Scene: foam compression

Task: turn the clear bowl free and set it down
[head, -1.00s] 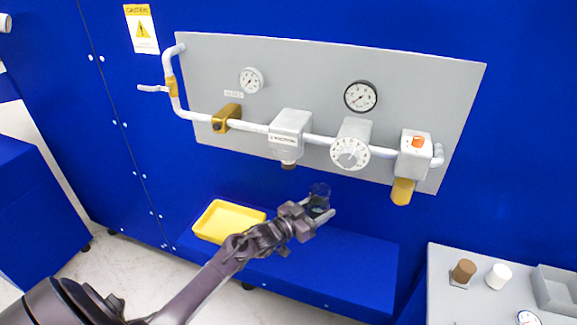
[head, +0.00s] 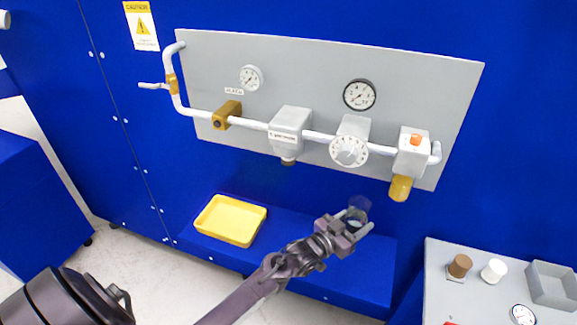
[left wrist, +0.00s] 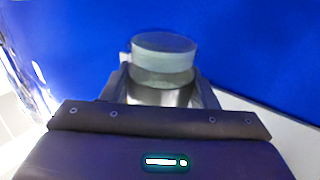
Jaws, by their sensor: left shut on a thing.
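My left gripper (head: 358,226) is shut on the clear bowl (head: 358,208), a small see-through cup. The bowl is off the panel, in the air in front of the blue wall and above the blue ledge. In the left wrist view the bowl (left wrist: 163,55) stands up between the fingers, its round top showing and its lower part hidden by the gripper. The grey filter housing (head: 290,125) on the pipe has a short brown stub underneath and no bowl on it. My right gripper is not in view.
A yellow tray (head: 230,221) lies empty on the blue ledge (head: 340,270), left of my gripper. A grey bench (head: 470,300) with a brown knob, a white cap and a grey bin (head: 551,285) stands at the lower right. An amber bowl (head: 400,188) hangs from the right-hand unit.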

